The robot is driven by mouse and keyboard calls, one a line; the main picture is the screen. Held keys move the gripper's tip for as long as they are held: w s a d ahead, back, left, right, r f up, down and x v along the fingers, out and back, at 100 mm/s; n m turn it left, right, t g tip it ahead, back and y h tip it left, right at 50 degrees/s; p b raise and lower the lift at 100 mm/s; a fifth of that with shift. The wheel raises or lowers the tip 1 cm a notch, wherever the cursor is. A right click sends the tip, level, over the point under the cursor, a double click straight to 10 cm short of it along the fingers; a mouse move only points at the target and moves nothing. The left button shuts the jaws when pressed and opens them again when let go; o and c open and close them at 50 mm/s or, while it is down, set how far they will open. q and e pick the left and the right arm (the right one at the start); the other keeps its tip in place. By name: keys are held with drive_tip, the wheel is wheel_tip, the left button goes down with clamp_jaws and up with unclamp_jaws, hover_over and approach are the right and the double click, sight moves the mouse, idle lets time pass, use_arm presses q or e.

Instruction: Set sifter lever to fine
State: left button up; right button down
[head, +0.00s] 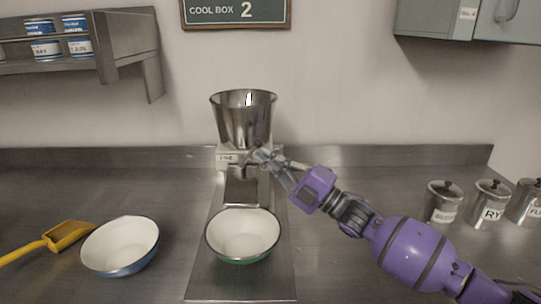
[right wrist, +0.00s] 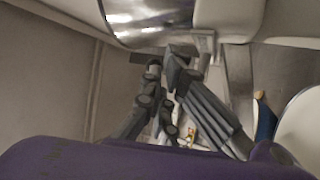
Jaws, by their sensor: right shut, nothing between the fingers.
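The sifter's steel hopper (head: 243,122) stands near the back wall at the middle of the counter. A small label reading "FINE" (head: 227,157) sits on the left of the body under the hopper. My right gripper (head: 262,155) comes in from the right, its fingertips in front of the body, right of that label. It is shut and empty. I cannot make out the lever; the fingers may cover it. In the right wrist view, my right gripper (right wrist: 168,66) is just below the shiny hopper (right wrist: 150,22); I cannot tell whether it touches anything. My left gripper is not in view.
A white bowl with a green outside (head: 243,257) stands on the steel base below the sifter. A blue-sided bowl (head: 121,246) and a yellow scoop (head: 68,236) lie to the left. Lidded canisters (head: 443,201) stand at the right. A can shelf (head: 128,40) hangs upper left.

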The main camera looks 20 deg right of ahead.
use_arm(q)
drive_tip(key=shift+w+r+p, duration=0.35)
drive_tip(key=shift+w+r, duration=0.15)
use_arm(e)
drive_tip(key=shift+a+r+n+g, duration=0.1)
drive_tip(key=shift+r+n+g, duration=0.3)
drive_tip(key=shift+g, duration=0.1)
